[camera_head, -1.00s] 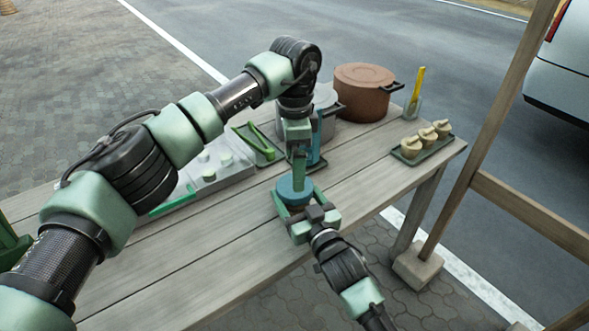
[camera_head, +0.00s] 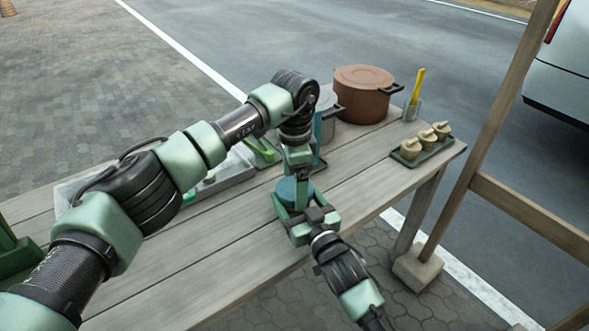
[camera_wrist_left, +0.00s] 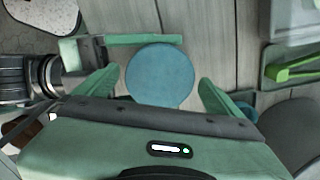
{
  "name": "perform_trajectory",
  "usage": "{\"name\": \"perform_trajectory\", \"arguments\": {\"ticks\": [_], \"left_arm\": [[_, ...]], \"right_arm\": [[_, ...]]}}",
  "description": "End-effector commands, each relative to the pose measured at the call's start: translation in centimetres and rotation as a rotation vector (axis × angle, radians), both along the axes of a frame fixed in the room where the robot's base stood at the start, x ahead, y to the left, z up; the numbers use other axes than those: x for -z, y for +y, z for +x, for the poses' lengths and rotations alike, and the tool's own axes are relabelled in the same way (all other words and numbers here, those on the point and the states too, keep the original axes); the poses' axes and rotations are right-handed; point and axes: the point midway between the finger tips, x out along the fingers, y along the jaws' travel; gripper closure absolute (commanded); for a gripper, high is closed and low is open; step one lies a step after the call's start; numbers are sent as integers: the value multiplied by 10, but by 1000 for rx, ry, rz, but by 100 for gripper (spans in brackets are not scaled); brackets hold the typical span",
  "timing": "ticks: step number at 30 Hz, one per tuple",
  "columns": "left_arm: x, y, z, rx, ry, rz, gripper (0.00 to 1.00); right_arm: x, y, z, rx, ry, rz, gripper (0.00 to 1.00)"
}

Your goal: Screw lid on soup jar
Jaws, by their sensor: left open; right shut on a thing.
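The round blue lid (camera_head: 286,187) is near the table's front edge, partly behind my left gripper (camera_head: 301,194). In the left wrist view the lid (camera_wrist_left: 160,77) is a flat blue disc between the spread fingers of my left gripper (camera_wrist_left: 162,86), with a gap on both sides. That gripper is open and points down at the lid. My right gripper (camera_head: 293,208) comes from the front, its fingers on either side below the lid. It is shut on the soup jar, which is mostly hidden under the lid, so I cannot tell how the lid seats on it.
A brown pot (camera_head: 362,95) and a grey pot (camera_head: 328,124) stand behind. A cup with a yellow-handled tool (camera_head: 411,110) and a tray with small beige pots (camera_head: 410,152) are at right. A grey tray (camera_head: 232,174) lies left, partly behind my arm. The front left planks are clear.

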Motion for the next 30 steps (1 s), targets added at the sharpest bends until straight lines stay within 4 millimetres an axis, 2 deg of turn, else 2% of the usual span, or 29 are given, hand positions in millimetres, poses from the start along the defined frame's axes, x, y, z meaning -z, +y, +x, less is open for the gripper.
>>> {"name": "perform_trajectory", "arguments": {"ticks": [4, 13, 14, 18, 21, 24, 30], "left_arm": [[11, 0, 0, 0, 0, 0, 3], [13, 0, 0, 1, -1, 0, 3], [13, 0, 0, 1, -1, 0, 6], [13, 0, 0, 1, -1, 0, 44], [13, 0, 0, 1, -1, 0, 69], [13, 0, 0, 42, -1, 1, 69], [13, 0, 0, 263, -1, 2, 69]], "right_arm": [[0, 0, 0, 0, -1, 0, 100], [0, 0, 0, 0, -1, 0, 100], [0, 0, 0, 0, -1, 0, 100], [0, 0, 0, 0, -1, 0, 100], [0, 0, 0, 0, -1, 0, 100], [0, 0, 0, 0, -1, 0, 100], [0, 0, 0, 0, -1, 0, 100]]}}
